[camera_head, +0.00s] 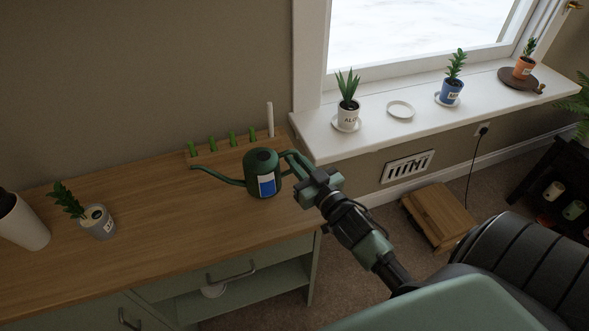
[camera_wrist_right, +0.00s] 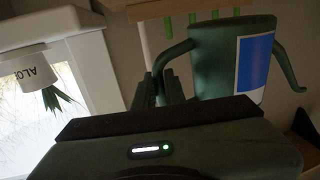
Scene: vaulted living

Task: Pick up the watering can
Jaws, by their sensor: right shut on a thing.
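The green watering can (camera_head: 262,174) has a blue and white label, a long spout pointing left and a handle on its right. It is upright at the right end of the wooden cabinet top; I cannot tell whether its base touches the wood. My right gripper (camera_head: 303,174) comes from the right and is shut on the can's handle, with the fingertips partly hidden. In the right wrist view the can (camera_wrist_right: 222,62) shows close in front of the gripper (camera_wrist_right: 165,88), with its handle reaching the jaws. My left gripper is not in view.
A rack with green pegs (camera_head: 232,145) stands right behind the can. A grey potted plant (camera_head: 98,222) and a white pot (camera_head: 22,222) stand at the left. The white windowsill (camera_head: 330,148) with an aloe pot (camera_head: 348,115) juts out close to the right gripper. A wooden stool (camera_head: 438,215) stands below.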

